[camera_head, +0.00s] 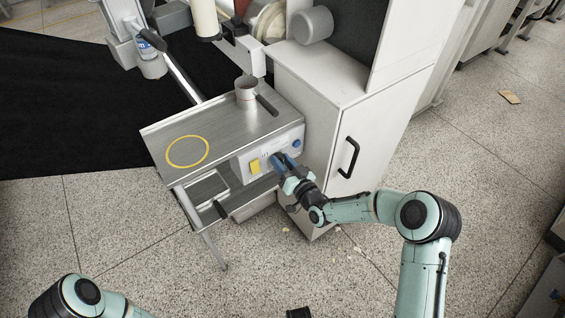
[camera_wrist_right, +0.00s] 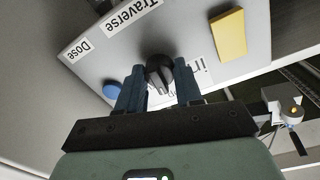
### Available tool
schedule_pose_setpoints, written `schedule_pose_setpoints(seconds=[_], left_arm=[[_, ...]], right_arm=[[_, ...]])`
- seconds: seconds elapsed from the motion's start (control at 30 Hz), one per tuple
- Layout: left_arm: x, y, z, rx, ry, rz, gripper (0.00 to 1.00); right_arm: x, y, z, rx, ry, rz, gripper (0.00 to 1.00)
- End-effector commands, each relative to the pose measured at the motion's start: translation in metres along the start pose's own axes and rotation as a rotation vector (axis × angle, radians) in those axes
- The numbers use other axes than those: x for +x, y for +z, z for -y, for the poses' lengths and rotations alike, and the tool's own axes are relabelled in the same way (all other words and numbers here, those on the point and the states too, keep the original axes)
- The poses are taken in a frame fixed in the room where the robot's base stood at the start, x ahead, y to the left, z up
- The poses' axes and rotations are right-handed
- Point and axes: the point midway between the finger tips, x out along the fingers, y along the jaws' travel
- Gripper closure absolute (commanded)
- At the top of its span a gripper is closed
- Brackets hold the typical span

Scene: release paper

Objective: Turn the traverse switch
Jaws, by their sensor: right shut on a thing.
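The traverse switch is a black rotary knob (camera_wrist_right: 160,72) on a light grey control panel (camera_wrist_right: 205,22), near a "Traverse" label (camera_wrist_right: 130,15) in the right wrist view. My right gripper (camera_wrist_right: 158,88) has its two blue fingers on either side of the knob and is shut on it. In the head view my right gripper (camera_head: 284,165) is at the front of the panel (camera_head: 240,168) and hides the knob.
A blue button (camera_wrist_right: 112,90) and a yellow block (camera_wrist_right: 229,35) flank the knob on the panel. A metal table (camera_head: 215,125) with a yellow ring and a cup (camera_head: 246,92) is above it. A white cabinet (camera_head: 350,115) with a black handle stands to the right. The speckled floor in front is mostly clear.

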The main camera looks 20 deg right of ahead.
Motion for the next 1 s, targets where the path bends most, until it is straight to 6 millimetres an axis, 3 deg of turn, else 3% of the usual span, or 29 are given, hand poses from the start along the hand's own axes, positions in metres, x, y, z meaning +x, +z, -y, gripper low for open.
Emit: schedule_pose_setpoints(seconds=[0.6,1.0], left_arm=[[0.010,-0.014,0.004,-0.004,-0.003,-0.042,1.00],[0.010,-0.015,0.004,-0.003,-0.003,-0.043,1.00]], right_arm=[[-0.001,0.000,-0.001,0.521,0.008,0.027,0.95],[0.000,0.000,-0.001,0.738,0.010,0.038,0.95]])
